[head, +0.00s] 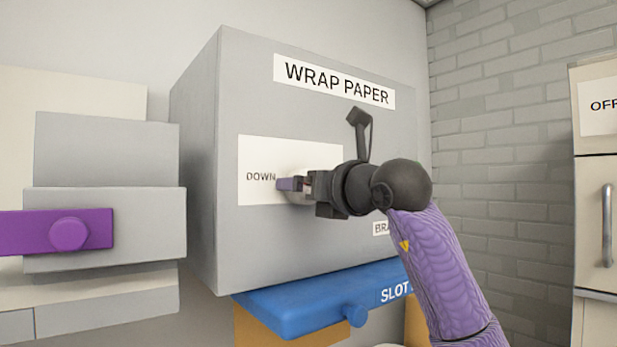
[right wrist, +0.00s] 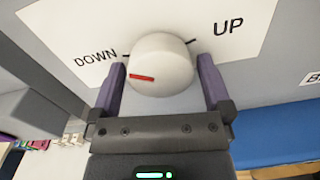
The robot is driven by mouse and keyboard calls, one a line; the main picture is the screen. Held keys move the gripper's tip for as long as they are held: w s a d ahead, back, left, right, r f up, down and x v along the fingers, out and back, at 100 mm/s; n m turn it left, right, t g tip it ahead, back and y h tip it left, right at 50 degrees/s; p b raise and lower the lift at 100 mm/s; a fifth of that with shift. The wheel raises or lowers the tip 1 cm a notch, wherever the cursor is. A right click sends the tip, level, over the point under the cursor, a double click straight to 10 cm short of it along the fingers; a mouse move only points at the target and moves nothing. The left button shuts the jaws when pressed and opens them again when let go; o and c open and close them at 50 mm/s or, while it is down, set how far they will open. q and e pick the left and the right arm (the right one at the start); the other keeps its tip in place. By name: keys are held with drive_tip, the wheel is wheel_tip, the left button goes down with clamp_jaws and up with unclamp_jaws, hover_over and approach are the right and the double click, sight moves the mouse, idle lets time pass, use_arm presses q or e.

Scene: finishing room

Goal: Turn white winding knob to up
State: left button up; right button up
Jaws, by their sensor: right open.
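The white winding knob (right wrist: 162,66) sits on a white label plate between the words DOWN and UP. Its red mark points toward the DOWN side. In the right wrist view my right gripper (right wrist: 164,82) has one finger on each side of the knob, with the jaws open; whether either finger touches it I cannot tell. In the head view my right gripper (head: 290,187) is at the white plate (head: 255,157) on the grey WRAP PAPER box (head: 230,100) and hides most of the knob. My left gripper is not in view.
A blue SLOT tray (head: 290,305) with a blue knob (head: 355,315) juts out below the box. To the left stands a grey block with a purple bar (head: 40,231). A white cabinet with a handle (head: 607,225) is at the right.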

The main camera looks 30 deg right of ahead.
drive_tip(key=c, duration=1.1)
drive_tip(key=shift+o, duration=0.2)
